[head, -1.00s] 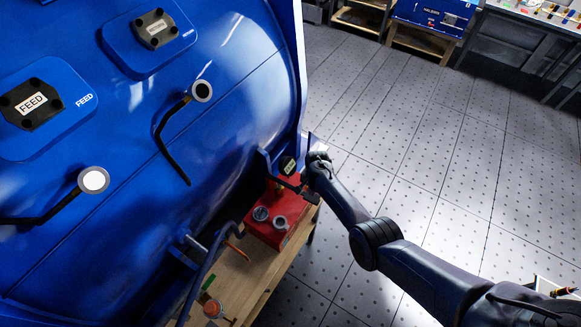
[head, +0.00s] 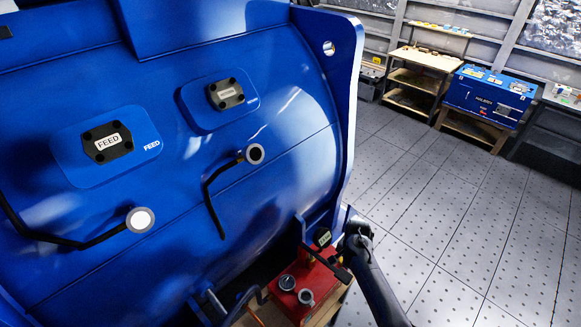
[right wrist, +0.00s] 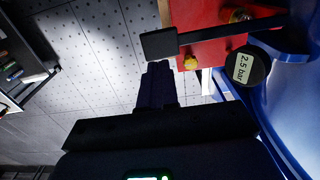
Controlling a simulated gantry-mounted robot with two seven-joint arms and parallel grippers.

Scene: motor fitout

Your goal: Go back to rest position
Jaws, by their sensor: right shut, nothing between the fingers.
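My right gripper (head: 352,246) is at the lower right of the blue machine (head: 290,160) in the head view, beside a red pump unit (head: 318,283). In the right wrist view the gripper's fingers (right wrist: 157,68) are together with nothing between them. A black lever with a flat end (right wrist: 160,43) reaches out from the red unit just beyond the fingertips; a small gap seems to lie between them. A round black gauge reading 2.5 bar (right wrist: 247,66) is to the right of the fingers. My left gripper is not in view.
The machine's blue end flange (head: 346,110) rises close to my right arm. Two black pipes with round ends stick out from its face, below the FEED plate (head: 108,142). The perforated floor (head: 450,220) to the right is clear. Shelves and a blue box (head: 490,92) stand at the back.

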